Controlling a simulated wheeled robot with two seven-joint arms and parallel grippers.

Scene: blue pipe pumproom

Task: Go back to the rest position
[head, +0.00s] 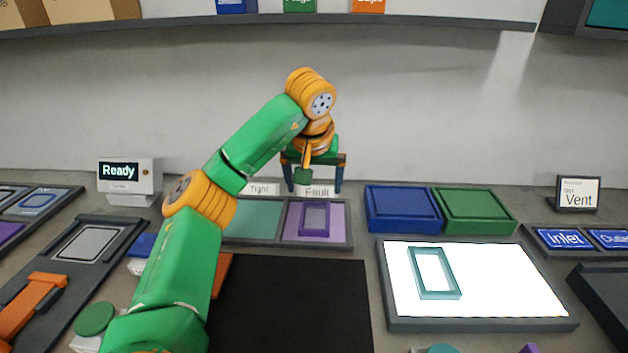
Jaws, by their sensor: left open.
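My left gripper (313,182) hangs at the end of my green and orange left arm, fingers pointing down and spread apart. It is in front of the grey wall, over the rear edge of a two-part tray with a green pad (252,222) and a purple pad (330,224). The label "Fault" (317,191) shows between and below the fingers. A small green shape shows between the fingers; I cannot tell whether it is part of the gripper. A purple frame (303,218) lies on the purple pad. My right gripper is out of view.
A white lit panel (510,280) bears a teal frame (416,273). Blue (402,209) and green (474,211) bins stand behind it. A black mat (290,305) lies bare in front. A "Ready" box (128,178) stands at left, a "Vent" sign (578,194) at right. A shelf (420,20) runs above.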

